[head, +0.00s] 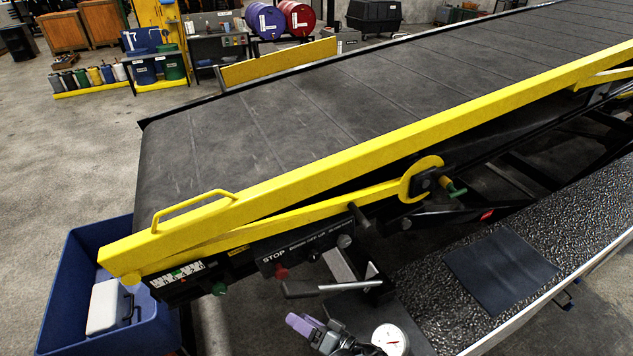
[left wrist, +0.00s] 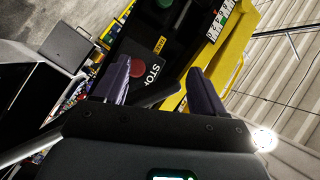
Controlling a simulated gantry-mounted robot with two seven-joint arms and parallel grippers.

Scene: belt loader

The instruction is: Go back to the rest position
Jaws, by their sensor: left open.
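My left gripper (head: 312,331) shows at the bottom of the head view, with purple finger pads. It is in front of and below the belt loader's control panel (head: 305,250), apart from it. In the left wrist view the two fingers of my left gripper (left wrist: 160,82) stand apart with nothing between them. The STOP label and a red button (left wrist: 138,67) on the panel show beyond the fingers. My right gripper is in neither view.
The belt loader (head: 270,125) with its yellow rail (head: 330,160) fills the middle. A lever with a grey handle (head: 330,287) juts out close to my left gripper. A blue bin (head: 75,280) holding a white case (head: 104,306) stands at the left. A dark mat (head: 500,268) lies on the textured step.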

